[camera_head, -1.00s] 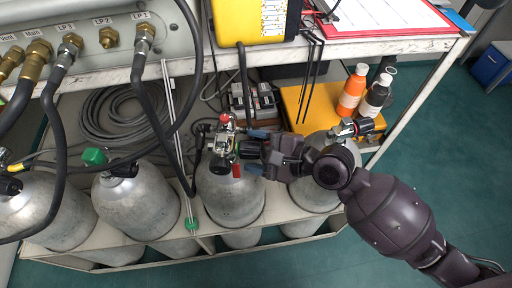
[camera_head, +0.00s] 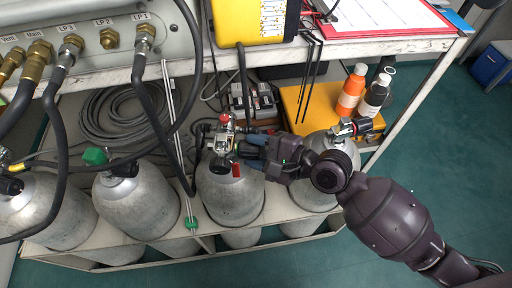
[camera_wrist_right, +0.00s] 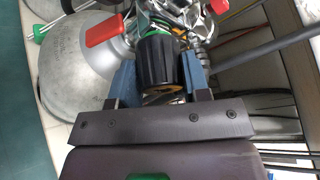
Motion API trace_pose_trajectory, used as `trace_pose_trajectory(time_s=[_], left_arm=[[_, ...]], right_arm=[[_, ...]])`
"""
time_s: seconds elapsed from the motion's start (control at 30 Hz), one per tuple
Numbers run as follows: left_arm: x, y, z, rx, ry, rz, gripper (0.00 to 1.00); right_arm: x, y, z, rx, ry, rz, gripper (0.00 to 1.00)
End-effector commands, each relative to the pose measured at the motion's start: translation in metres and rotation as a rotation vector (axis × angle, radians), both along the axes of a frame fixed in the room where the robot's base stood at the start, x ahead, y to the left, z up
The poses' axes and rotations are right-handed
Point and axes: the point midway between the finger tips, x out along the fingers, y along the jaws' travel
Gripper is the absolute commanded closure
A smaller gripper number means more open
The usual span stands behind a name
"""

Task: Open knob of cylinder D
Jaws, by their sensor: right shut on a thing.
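A silver-grey cylinder (camera_head: 229,202) stands in the rack at the middle of the head view, with a valve (camera_head: 222,142) on top. My right gripper (camera_head: 254,151) comes in from the right. Its blue fingers (camera_wrist_right: 159,78) are shut on the knob, one on each side. My left gripper is not in view.
Other cylinders stand left (camera_head: 137,203) and right (camera_head: 314,191) in the rack. Black hoses (camera_head: 149,98) hang from the panel at left.

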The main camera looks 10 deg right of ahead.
Motion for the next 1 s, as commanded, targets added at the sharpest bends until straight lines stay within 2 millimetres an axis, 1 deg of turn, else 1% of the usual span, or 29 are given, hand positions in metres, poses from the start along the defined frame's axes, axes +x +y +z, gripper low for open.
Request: trace_pose_trajectory(time_s=[0.37,0.5,0.73,1.0], left_arm=[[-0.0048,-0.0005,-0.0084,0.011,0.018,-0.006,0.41],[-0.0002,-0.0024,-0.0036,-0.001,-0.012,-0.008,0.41],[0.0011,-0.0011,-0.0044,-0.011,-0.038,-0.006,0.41],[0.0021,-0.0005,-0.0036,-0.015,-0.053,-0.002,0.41]], right_arm=[[-0.0001,-0.0001,-0.0019,-0.064,-0.271,-0.001,0.80],[0.0000,-0.0003,-0.0022,-0.086,-0.351,-0.001,0.80],[0.0003,0.0000,-0.0004,-0.104,-0.437,-0.001,0.80],[0.0007,0.0000,0.0017,-0.112,-0.469,-0.002,0.80]])
